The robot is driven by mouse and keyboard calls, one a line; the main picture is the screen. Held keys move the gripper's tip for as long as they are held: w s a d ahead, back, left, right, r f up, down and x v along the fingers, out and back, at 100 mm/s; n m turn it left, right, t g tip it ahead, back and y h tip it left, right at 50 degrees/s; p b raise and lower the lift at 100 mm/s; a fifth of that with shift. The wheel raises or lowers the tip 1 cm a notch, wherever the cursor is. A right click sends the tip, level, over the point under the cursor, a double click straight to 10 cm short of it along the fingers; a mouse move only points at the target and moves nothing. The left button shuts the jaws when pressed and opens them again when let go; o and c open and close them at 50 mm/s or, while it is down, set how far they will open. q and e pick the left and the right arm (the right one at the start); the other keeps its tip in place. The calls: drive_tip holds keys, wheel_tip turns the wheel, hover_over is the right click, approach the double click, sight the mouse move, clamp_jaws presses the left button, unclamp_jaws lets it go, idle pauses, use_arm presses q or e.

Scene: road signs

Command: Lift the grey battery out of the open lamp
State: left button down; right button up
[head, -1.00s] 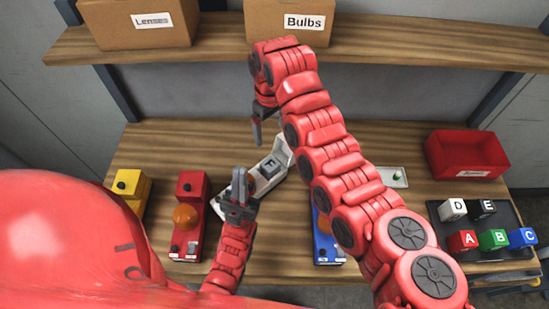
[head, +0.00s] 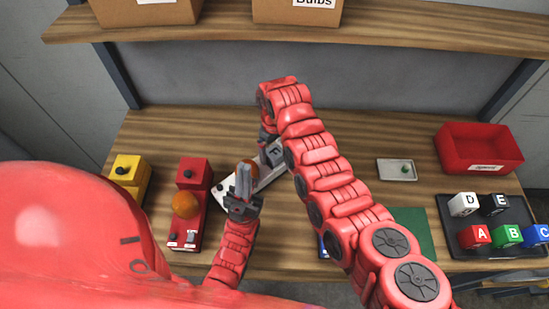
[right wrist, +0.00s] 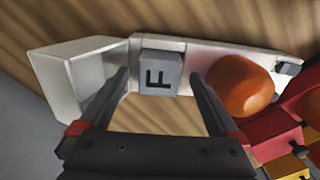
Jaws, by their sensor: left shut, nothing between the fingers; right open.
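The open lamp is white with an orange dome (head: 247,168); its body (right wrist: 205,52) and raised lid (right wrist: 80,75) show in the right wrist view. In the head view the battery (head: 277,152) is partly hidden by my right gripper (head: 267,150). My right gripper (right wrist: 160,82) is open, its fingers on either side of the battery with gaps showing; I cannot tell how deep they reach. My left gripper (head: 243,172) is shut and empty, in front of the lamp's dome end in the head view.
A red lamp (head: 192,170) and a yellow one (head: 128,172) stand left. A blue lamp is mostly hidden under my right arm. A green mat (head: 415,232), small tray (head: 387,175), red bin (head: 455,165) and black tray of lettered cubes (head: 462,222) are right. A shelf (head: 400,32) crosses behind.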

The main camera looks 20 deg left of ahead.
drive_tip(key=shift+f, duration=0.95)
drive_tip(key=shift+r, duration=0.1)
drive_tip(key=shift+c, duration=0.3)
clamp_jaws()
